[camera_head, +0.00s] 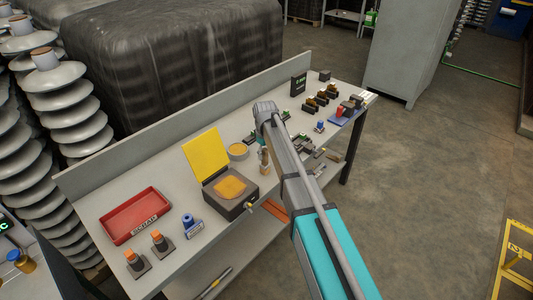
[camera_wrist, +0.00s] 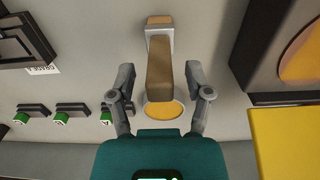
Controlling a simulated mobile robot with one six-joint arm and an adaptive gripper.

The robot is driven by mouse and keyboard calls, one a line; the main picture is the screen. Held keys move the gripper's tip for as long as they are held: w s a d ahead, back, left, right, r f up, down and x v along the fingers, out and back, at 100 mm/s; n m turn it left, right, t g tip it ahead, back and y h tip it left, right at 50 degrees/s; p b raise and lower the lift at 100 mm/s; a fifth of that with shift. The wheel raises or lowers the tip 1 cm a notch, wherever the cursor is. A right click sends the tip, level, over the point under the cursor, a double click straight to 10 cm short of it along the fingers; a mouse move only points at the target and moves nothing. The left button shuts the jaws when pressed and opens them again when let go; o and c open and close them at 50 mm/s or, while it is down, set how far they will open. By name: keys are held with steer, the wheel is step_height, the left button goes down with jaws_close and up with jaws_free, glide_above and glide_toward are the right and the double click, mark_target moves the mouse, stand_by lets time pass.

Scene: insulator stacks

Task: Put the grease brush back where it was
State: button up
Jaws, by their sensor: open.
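The grease brush (camera_wrist: 160,62) has a brown wooden handle, a pale metal collar and tan bristles at its far end. In the wrist view it lies between the two fingers of my gripper (camera_wrist: 160,74). The fingers are open, with a gap on each side of the handle. In the head view the brush (camera_head: 264,160) appears upright at the bench's front half, below my arm's end, which hides part of my gripper. A round tin of yellow grease (camera_head: 238,150) stands just left of the brush; it also shows behind the handle in the wrist view (camera_wrist: 164,110).
A dark box (camera_head: 231,198) with a raised yellow lid (camera_head: 206,154) stands left of the brush. A red scrap tray (camera_head: 135,214), a blue-topped bottle (camera_head: 188,222) and orange-topped pieces (camera_head: 158,240) are farther left. Several small fittings and a black display (camera_head: 299,84) are to the right.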

step_height(320, 180, up, 12)
steer(key=p, duration=1.1)
steer(key=shift+f, duration=0.25)
stand_by(0.5)
steer(key=s+d+m, duration=1)
steer(key=s+d, duration=1.3)
steer(key=s, duration=0.2)
steer(key=shift+s+d, duration=0.2)
steer(key=shift+s, duration=0.15)
